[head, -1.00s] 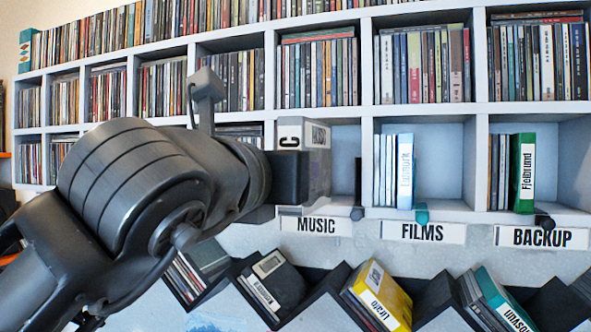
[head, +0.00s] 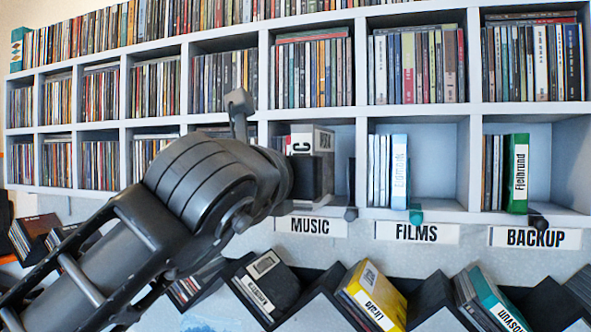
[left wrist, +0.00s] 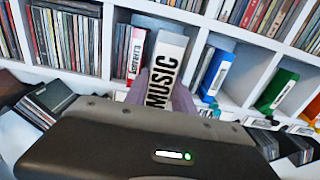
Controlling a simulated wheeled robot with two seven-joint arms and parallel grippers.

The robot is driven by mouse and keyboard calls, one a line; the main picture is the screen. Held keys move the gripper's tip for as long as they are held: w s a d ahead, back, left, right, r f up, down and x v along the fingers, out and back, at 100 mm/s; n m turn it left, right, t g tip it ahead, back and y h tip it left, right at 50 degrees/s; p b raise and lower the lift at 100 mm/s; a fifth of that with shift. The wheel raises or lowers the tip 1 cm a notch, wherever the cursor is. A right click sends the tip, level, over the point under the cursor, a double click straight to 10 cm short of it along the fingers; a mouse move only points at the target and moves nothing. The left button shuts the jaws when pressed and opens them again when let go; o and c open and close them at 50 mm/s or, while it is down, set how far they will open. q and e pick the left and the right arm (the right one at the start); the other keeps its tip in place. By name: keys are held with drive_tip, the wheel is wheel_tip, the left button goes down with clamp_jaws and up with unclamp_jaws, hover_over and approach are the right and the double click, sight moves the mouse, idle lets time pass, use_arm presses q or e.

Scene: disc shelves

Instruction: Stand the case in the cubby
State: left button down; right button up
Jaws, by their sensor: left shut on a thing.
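The white case (head: 325,141), with MUSIC on its spine, is held upright by my left gripper (head: 322,180) at the cubby (head: 345,142) above the MUSIC label. In the left wrist view the case (left wrist: 166,70) stands between the two fingers of my left gripper (left wrist: 165,90), with its spine towards me. A white-and-red case (left wrist: 135,52) stands just to its left. My wrist hides much of the cubby's left side in the head view. How deep the held case sits, and whether its bottom touches the shelf, I cannot tell. My right gripper is not in view.
A dark bookend (head: 351,183) stands at the right of the MUSIC cubby. The FILMS cubby holds several cases with a light blue one (head: 400,170); the BACKUP cubby holds a green one (head: 517,175). Slanted bins with a yellow case (head: 376,295) lie below.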

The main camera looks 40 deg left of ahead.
use_arm(q)
drive_tip(key=p+x, duration=0.1)
drive_tip(key=x, duration=0.7)
drive_tip(key=shift+w+a+f+p, duration=0.1)
drive_tip(key=shift+p, duration=0.25)
drive_tip(key=shift+x, duration=0.9)
drive_tip(key=shift+f, duration=0.25)
drive_tip(key=c, duration=1)
unclamp_jaws()
drive_tip(key=shift+o, duration=0.2)
drive_tip(key=shift+f, duration=0.1)
